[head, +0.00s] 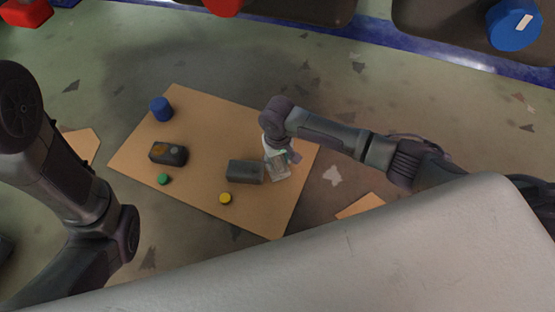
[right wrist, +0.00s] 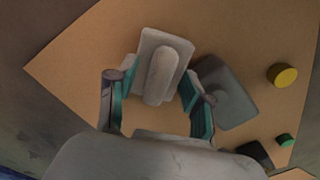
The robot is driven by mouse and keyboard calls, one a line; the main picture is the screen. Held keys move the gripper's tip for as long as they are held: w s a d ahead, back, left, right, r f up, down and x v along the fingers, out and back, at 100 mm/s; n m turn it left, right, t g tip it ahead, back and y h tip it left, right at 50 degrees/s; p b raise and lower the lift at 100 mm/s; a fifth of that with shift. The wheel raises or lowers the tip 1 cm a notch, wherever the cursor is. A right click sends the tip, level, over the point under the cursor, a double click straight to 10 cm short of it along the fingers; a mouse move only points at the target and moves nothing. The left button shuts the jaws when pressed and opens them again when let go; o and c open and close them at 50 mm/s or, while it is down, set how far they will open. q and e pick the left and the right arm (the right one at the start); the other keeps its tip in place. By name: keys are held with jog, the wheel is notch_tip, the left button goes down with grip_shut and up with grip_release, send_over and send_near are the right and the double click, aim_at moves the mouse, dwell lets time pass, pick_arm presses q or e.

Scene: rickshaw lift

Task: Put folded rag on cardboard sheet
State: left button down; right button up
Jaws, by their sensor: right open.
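The folded rag (right wrist: 163,66) is pale grey with a rounded raised strip along its top. It lies on the tan cardboard sheet (head: 205,120), near the sheet's right side in the head view, where the rag (head: 279,170) is partly covered by my right gripper (head: 280,158). In the right wrist view the sheet (right wrist: 95,70) surrounds it. My right gripper (right wrist: 156,85) is open, with its fingers on either side of the rag's near end. I cannot tell whether they touch it. My left arm shows at the left, but its gripper is not in view.
A grey block (head: 244,171) lies close beside the rag. A dark, rust-stained block (head: 168,153), a blue cylinder (head: 161,108), a green cap (head: 163,179) and a yellow cap (head: 225,198) are also on the sheet. Its far middle is bare. Dark bins stand at the top.

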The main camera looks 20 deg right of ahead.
aim_at(277, 162)
notch_tip(277, 162, up, 6)
jog(key=p, duration=0.4)
jog(key=shift+r+p, duration=0.1)
jog(key=shift+p, duration=0.2)
jog(key=shift+r+p, duration=0.3)
jog(key=shift+r, duration=0.15)
